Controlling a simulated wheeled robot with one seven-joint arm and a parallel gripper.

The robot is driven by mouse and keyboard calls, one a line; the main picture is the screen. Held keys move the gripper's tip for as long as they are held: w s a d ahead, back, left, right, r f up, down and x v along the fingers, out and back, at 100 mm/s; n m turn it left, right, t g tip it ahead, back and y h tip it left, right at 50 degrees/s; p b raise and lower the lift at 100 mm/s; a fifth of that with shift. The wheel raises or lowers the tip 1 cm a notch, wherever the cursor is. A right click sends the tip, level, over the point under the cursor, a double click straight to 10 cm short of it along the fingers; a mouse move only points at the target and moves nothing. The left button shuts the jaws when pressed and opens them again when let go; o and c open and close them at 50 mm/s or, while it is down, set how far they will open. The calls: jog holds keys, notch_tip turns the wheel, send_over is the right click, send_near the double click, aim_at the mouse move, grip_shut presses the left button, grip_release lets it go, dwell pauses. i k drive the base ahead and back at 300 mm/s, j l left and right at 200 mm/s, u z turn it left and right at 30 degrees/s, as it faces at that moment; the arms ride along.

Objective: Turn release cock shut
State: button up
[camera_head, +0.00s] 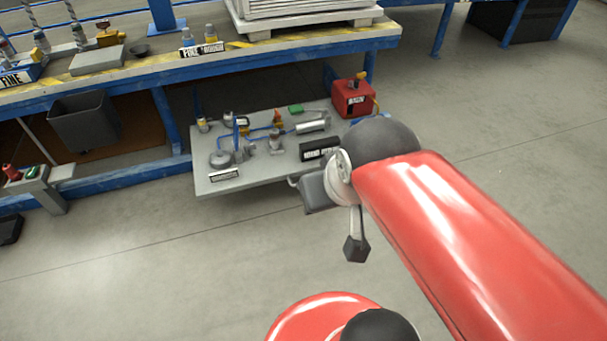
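A low grey bench (265,178) holds a small rig of blue pipes (258,133) and metal fittings. An orange fitting (278,117) stands at the back of the rig, and a yellow-and-grey fitting (202,125) stands at the left edge. I cannot tell which small part is the release cock, or whether it is open or shut. My gripper (356,248) hangs at the end of my red arm, in front of and to the right of the bench, apart from the rig. Its fingers are too small and dark to read. Nothing shows held in it.
The floor in front is clear.

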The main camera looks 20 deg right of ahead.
aim_at(277, 116)
jog(key=i+j+z, duration=0.1)
jog(key=i+z, duration=0.15)
jog(key=i, duration=0.3)
jog(key=i+j+z, duration=0.25)
jog(key=i, duration=0.25)
jog(key=i+j+z, duration=0.25)
jog(key=i, duration=0.25)
